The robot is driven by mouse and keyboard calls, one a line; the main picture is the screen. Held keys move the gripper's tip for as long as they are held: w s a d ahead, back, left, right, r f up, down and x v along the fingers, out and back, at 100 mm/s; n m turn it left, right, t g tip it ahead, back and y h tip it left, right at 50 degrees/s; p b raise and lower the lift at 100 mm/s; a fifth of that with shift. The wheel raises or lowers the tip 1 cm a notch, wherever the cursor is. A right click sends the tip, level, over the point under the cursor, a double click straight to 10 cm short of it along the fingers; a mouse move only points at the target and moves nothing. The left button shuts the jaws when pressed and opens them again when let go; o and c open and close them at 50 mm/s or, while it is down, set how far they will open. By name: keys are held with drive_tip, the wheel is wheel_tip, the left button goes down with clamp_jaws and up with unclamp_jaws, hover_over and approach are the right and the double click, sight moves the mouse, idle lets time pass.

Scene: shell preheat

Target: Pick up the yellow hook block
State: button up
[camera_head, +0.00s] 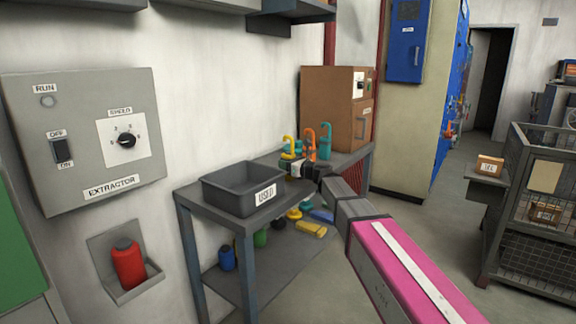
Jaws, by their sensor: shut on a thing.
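The yellow hook block (288,145) is at the bench top, just right of the grey bin, with its curved hook showing upright. My gripper (291,167) is shut on it. My fingers and wrist hide much of its lower part. I cannot tell whether it still touches the bench. An orange hook block (310,141) and a teal hook block (325,141) stand close behind and right of my gripper.
A grey bin labelled USED (243,190) stands at the bench's left end. A brown oven-like box (336,105) stands behind the hooks. Several coloured pieces, including a yellow one (311,228), lie on the lower shelf (262,272). A wire cage (535,215) stands right.

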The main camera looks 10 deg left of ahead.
sight(293, 154)
wheel_tip(293, 154, up, 4)
drive_tip(key=shift+r, duration=0.25)
drive_tip(key=s+d+r, duration=0.5)
drive_tip(key=s+r, duration=0.1)
drive_tip(key=s, duration=0.4)
drive_tip(key=shift+s+r, duration=0.2)
drive_tip(key=shift+s, duration=0.05)
